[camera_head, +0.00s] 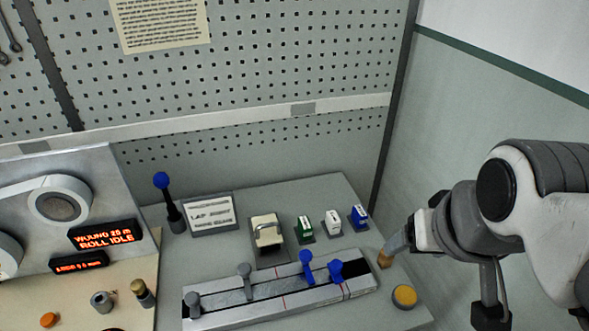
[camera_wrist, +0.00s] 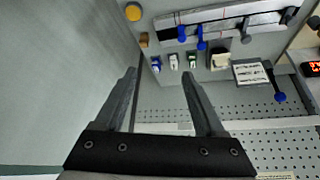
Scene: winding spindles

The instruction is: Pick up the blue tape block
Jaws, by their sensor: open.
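The blue tape block (camera_head: 359,216) stands at the right end of a short row on the grey bench, in a small dark holder, with a white label on top. In the wrist view the blue tape block (camera_wrist: 156,64) shows beyond the fingertips, between them in the picture. My gripper (camera_head: 396,244) is to the right of the block in the head view, apart from it. In the wrist view my gripper (camera_wrist: 159,72) has its two fingers spread with nothing between them.
A white block (camera_head: 332,222) and a green block (camera_head: 304,229) stand left of the blue one. A metal rail fixture (camera_head: 270,293) with blue and grey knobs lies in front. A tan piece (camera_head: 384,260) and a yellow button (camera_head: 404,295) are nearby. A pegboard wall (camera_head: 290,65) rises behind.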

